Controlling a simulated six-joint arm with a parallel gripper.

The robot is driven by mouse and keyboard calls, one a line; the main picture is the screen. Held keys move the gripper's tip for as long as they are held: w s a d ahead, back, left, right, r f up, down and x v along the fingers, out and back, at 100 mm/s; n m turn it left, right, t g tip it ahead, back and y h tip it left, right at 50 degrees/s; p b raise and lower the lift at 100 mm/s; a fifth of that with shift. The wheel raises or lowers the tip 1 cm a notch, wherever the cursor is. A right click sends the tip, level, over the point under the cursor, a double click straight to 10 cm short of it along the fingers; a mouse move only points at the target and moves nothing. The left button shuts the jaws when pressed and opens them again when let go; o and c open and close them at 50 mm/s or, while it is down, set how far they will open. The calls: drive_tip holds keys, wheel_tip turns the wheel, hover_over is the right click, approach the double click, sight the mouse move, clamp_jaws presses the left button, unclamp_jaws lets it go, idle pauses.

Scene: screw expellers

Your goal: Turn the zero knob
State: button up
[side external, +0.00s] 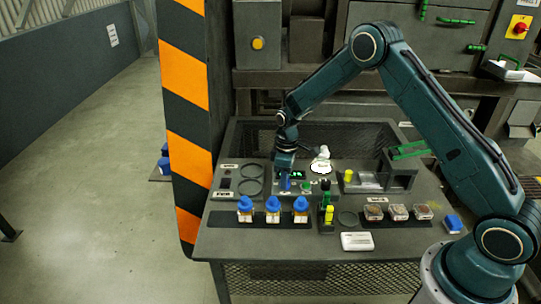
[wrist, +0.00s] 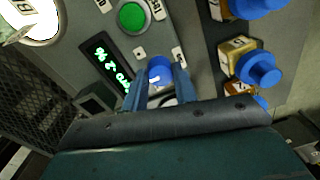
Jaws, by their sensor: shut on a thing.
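The blue zero knob (wrist: 160,71) stands on the grey panel, beside a lit green digit display (wrist: 107,67) and a round green button (wrist: 131,17). My gripper (wrist: 162,84) is shut on the knob, with one finger on each side of it. The knob's label is too small to read. In the side external view my gripper (side external: 285,175) points down at the panel, left of the display and behind the row of blue-capped bottles. The fingers partly hide the knob there.
Blue-capped bottles (side external: 272,206) stand in a row on a dark strip at the table's front. An orange-striped post (side external: 187,94) stands left.

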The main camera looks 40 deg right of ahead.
drive_tip(key=shift+m, duration=0.3)
drive_tip(key=m, duration=1.1)
drive_tip(key=shift+t, duration=0.3)
idle(0.3)
drive_tip(key=o, duration=0.7)
drive_tip(key=shift+r, duration=0.1)
wheel_tip(320, 180, up, 14)
drive_tip(key=shift+s+d, duration=0.2)
drive_tip(key=shift+d, duration=0.1)
